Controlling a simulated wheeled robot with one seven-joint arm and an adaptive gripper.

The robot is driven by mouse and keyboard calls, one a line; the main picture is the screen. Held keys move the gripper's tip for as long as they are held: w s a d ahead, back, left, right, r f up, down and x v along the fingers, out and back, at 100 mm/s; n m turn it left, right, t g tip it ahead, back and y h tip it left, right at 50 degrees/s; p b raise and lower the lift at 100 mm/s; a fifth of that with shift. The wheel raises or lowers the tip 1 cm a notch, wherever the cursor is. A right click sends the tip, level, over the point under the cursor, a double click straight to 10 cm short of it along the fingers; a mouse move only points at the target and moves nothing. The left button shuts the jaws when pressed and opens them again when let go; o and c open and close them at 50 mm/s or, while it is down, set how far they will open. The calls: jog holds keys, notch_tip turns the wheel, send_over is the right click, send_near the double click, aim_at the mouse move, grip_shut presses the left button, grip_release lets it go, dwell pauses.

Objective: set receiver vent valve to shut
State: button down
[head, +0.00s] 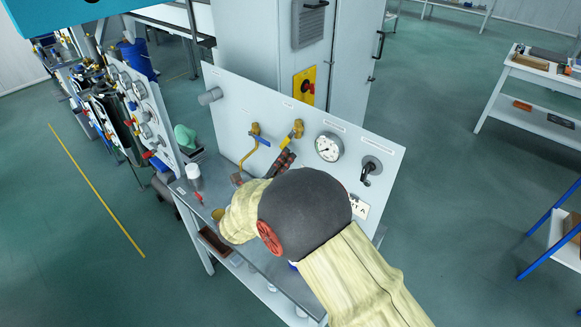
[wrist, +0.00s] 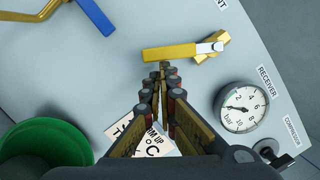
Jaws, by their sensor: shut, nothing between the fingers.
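A brass valve with a yellow lever (head: 292,135) is on the pale panel (head: 235,110). In the wrist view the yellow lever (wrist: 178,53) runs left from its brass body (wrist: 217,42); in the head view it slants down and left. A cut-off label ending in "NT" is beside it; the full name is not readable. My gripper (head: 288,155) is in front of the panel by the lever's lower end. In the wrist view my gripper's fingertips (wrist: 164,68) are closed together, empty, just beside the lever; I cannot tell whether they touch it.
A blue-levered valve (head: 261,140) is to the left. A gauge (head: 328,147) and a black handle (head: 371,168) are to the right. In the wrist view, a green container (wrist: 45,150) and printed cards (wrist: 152,142) lie below. A white cup (head: 194,171) stands on the bench.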

jog(key=w+a+r+m+g+h, duration=0.1)
jog(key=w+a+r+m+h, duration=0.2)
jog(key=m, duration=0.8)
jog(key=shift+w+a+r+m+h, duration=0.3)
jog(key=shift+w+a+r+m, duration=0.1)
jog(key=shift+w+a+r, duration=0.4)
jog(key=shift+w+a, duration=0.1)
jog(key=shift+f, duration=0.15)
